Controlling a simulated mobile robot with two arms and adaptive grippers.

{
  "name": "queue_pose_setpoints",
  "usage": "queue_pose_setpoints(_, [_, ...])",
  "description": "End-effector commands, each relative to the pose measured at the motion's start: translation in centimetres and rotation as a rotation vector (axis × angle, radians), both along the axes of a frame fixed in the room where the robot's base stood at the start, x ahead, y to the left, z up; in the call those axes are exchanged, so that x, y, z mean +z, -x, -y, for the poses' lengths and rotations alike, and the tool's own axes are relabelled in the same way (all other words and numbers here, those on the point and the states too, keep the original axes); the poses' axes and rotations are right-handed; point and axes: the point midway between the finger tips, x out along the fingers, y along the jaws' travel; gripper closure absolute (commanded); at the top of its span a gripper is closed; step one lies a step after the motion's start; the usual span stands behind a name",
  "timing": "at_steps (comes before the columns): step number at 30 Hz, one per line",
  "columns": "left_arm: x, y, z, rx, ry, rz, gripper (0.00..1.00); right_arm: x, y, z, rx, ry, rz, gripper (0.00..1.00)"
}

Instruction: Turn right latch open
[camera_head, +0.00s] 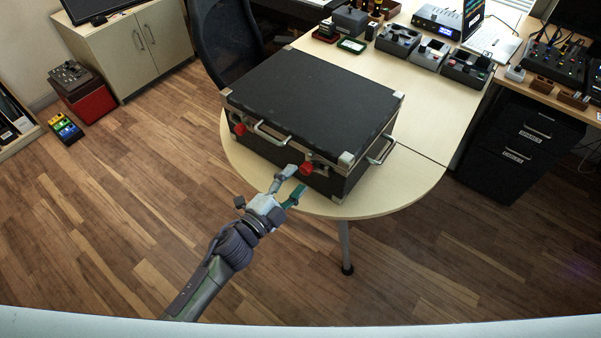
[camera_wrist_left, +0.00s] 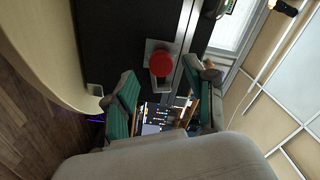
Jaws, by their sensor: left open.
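A closed black case (camera_head: 310,100) with silver corners lies on the light wooden table. Its right latch (camera_head: 306,168), with a round red knob, is on the front face. The left latch (camera_head: 239,129), also red, is farther left, with a silver handle (camera_head: 270,134) between them. My left gripper (camera_head: 292,182) is open just in front of and below the right latch, its fingers apart and empty. In the left wrist view the red knob (camera_wrist_left: 166,67) on its grey plate is beyond and between the green-padded fingertips (camera_wrist_left: 162,82), apart from them as far as I can tell. My right gripper is not in view.
The table (camera_head: 408,188) has a bare rounded front edge around the case. A dark chair (camera_head: 226,40) stands behind it on the left. Several small devices (camera_head: 398,40) stand at the table's back. A black drawer unit (camera_head: 520,150) is at right. Open floor lies at front left.

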Motion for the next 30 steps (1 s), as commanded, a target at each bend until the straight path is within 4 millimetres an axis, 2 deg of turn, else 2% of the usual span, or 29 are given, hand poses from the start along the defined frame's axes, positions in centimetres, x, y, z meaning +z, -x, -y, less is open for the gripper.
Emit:
queue_pose_setpoints(1, [-0.2,1.1,-0.8,0.000,-0.001,-0.003,0.44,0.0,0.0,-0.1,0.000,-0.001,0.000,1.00])
queue_pose_setpoints(6, [-0.1,4.0,-2.9,0.000,-0.001,-0.003,0.44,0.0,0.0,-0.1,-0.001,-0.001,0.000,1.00])
queue_pose_setpoints(12, [-0.1,6.3,-4.6,0.000,-0.001,-0.002,0.44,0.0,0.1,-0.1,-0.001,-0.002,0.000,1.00])
queue_pose_setpoints(17, [0.0,6.9,-5.1,0.000,-0.001,-0.001,0.44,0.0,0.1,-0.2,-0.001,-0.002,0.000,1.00])
queue_pose_setpoints(30, [0.0,6.9,-5.1,0.000,-0.001,-0.001,0.44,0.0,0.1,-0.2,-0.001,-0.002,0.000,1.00])
